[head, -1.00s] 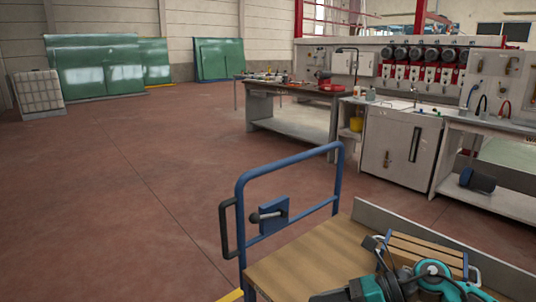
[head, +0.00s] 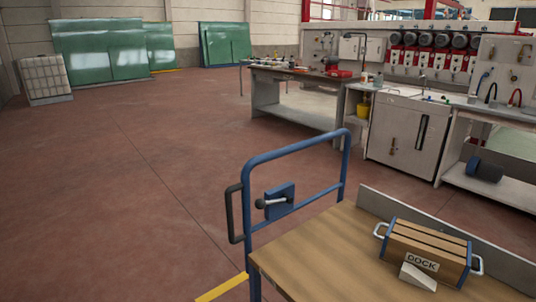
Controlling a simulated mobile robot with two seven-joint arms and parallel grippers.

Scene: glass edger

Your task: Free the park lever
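The park lever (head: 273,202) is a short pale bar with a dark knob at its left end. It lies nearly level across a blue plate (head: 280,208) on the cart's blue tube handle frame (head: 296,151). Nothing is touching the lever. A black grip loop (head: 235,213) is fixed to the left side of the frame. Neither of my grippers is in the head view.
A workbench (head: 295,75) and a white cabinet (head: 405,135) stand behind. The red floor (head: 130,190) at left is clear.

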